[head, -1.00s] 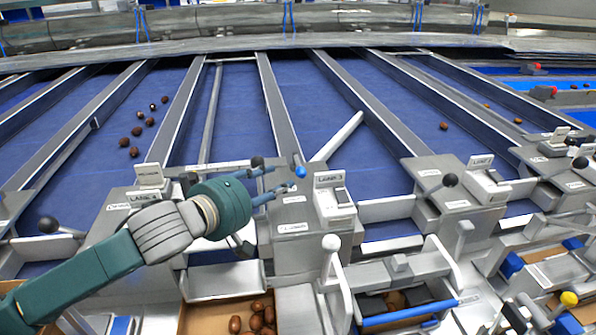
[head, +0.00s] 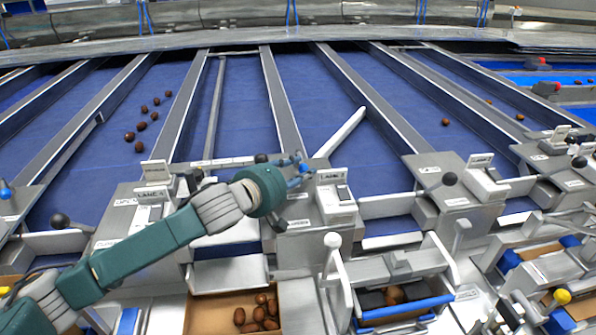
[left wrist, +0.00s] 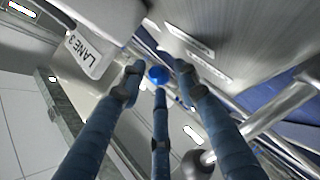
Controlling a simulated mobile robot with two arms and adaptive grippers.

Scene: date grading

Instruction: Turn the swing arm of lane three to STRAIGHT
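The lane three swing arm (head: 342,132) is a pale grey bar lying diagonally across its blue belt, far end to the upper right. The LANE 3 sign (head: 329,176) stands beside its lever's blue knob (head: 303,170); the sign also shows in the left wrist view (left wrist: 85,52). My left gripper (head: 298,163) is at the knob. In the left wrist view, its fingers (left wrist: 158,78) are spread around the blue knob (left wrist: 157,74), with gaps visible at the sides; contact is unclear. The lever's shaft is mostly hidden. My right gripper is not in view.
The neighbouring lane's swing arm (head: 213,110) lies along its belt. Black lever knobs (head: 449,179) stand on other lanes. Several dates (head: 141,126) lie on a left belt.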

